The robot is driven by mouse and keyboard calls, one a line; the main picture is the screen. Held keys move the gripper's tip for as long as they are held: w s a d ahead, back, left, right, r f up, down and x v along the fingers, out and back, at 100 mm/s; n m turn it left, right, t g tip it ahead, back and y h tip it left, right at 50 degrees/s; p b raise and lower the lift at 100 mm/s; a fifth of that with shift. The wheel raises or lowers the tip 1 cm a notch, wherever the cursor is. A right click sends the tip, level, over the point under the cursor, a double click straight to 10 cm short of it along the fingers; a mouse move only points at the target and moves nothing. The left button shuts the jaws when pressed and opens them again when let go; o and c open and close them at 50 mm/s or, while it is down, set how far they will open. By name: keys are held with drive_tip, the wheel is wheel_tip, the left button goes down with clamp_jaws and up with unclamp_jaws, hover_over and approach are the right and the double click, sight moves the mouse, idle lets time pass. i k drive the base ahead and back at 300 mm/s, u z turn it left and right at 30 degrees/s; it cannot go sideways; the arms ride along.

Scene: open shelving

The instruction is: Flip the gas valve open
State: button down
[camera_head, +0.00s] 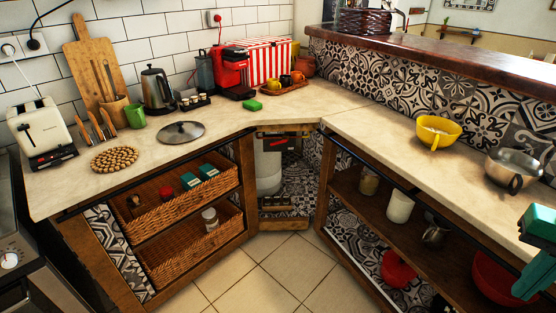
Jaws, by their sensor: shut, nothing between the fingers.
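In the corner gap under the counter stands a pale gas cylinder (267,170). A small red lever-like part (278,142), which looks like the gas valve's handle, shows near its top, just below the counter edge. It looks roughly level, but it is too small to tell its exact setting. Teal parts of my arm (538,222) show at the right edge, in front of the right counter and well away from the cylinder. The fingers of my gripper do not show.
Wooden shelving with wicker baskets (170,213) flanks the gap on the left. Open shelves (350,185) with jars and pots flank it on the right. The tiled floor (262,270) before the gap is clear. A yellow bowl (437,133) stands on the right counter.

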sight(286, 140)
drive_tip(key=u, duration=0.5)
drive_tip(key=i, duration=1.5)
